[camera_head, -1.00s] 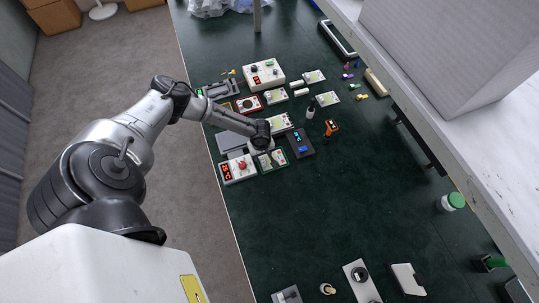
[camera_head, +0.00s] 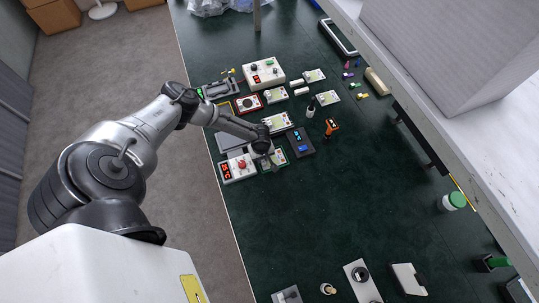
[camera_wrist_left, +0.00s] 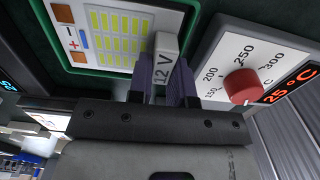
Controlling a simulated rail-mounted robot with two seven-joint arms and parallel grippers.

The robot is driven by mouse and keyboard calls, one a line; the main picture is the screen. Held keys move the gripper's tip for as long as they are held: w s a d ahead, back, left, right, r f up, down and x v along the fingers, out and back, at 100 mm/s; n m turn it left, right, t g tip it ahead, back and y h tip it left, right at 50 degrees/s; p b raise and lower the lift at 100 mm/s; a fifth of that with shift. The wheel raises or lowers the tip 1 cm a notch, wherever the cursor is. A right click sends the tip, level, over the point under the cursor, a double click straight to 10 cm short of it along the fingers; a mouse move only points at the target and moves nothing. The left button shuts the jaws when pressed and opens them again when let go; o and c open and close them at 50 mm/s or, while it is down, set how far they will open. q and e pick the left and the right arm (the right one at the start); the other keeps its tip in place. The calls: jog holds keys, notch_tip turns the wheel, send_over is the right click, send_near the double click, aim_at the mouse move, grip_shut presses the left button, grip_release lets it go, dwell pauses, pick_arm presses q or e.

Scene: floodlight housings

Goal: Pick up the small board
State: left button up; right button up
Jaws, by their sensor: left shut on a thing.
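A small board with a green rim, a white face and rows of yellow patches (camera_wrist_left: 100,35) lies at the upper left of the left wrist view. In the head view it shows below my left gripper, partly hidden (camera_head: 279,158). My left gripper (camera_wrist_left: 165,85) is shut on an upright grey block marked 12 V (camera_wrist_left: 166,47). The block stands at the board's right edge; I cannot tell whether it is part of the board. In the head view my left gripper (camera_head: 264,151) hides its own fingertips. My right gripper is not in view.
A white control box with a red knob (camera_head: 238,168) stands close on the left. A dark blue-screened meter (camera_head: 301,142) and an orange tool (camera_head: 331,126) lie to the right. The green table's middle (camera_head: 350,210) is clear.

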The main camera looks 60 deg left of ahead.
pick_arm(q)
grip_shut()
jog(key=shift+r, duration=0.4)
jog(key=r, duration=0.2)
jog(key=r+p, duration=0.1)
jog(key=shift+d+r, duration=0.2)
jog(key=shift+r, duration=0.2)
jog(key=w+d+r, duration=0.2)
jog(key=d+r, duration=0.4)
jog(key=d, duration=0.5)
jog(key=shift+r, duration=0.2)
jog(key=shift+w+d, duration=0.1)
